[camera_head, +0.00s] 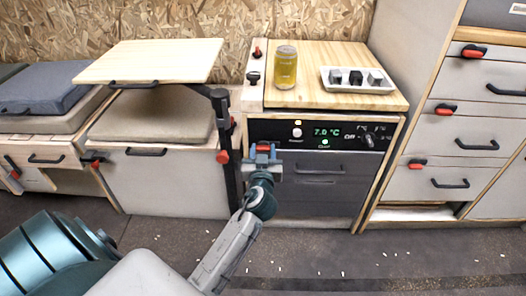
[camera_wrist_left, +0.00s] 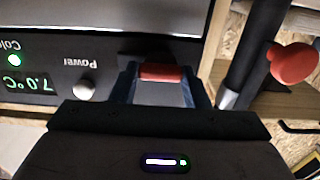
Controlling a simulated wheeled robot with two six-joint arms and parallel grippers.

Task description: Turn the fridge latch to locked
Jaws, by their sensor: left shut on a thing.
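The fridge (camera_head: 318,192) is a dark grey drawer front under a control panel (camera_head: 327,134) that reads 7.0 °C. Its red latch (camera_head: 263,147) is at the upper left of the front, and its red part lies level. My left gripper (camera_head: 262,155) is at the latch, shut on it, and hides part of it. In the left wrist view, upside down, the red latch (camera_wrist_left: 160,72) lies crosswise between the two blue fingers (camera_wrist_left: 165,88). My right gripper is in neither view.
A post with a red knob (camera_head: 223,156) stands just left of my gripper, carrying a wooden tabletop (camera_head: 150,61). A yellow can (camera_head: 285,67) and a white tray (camera_head: 357,88) with dark cubes stand on the counter (camera_head: 330,100). Drawers (camera_head: 458,136) with red latches are at right.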

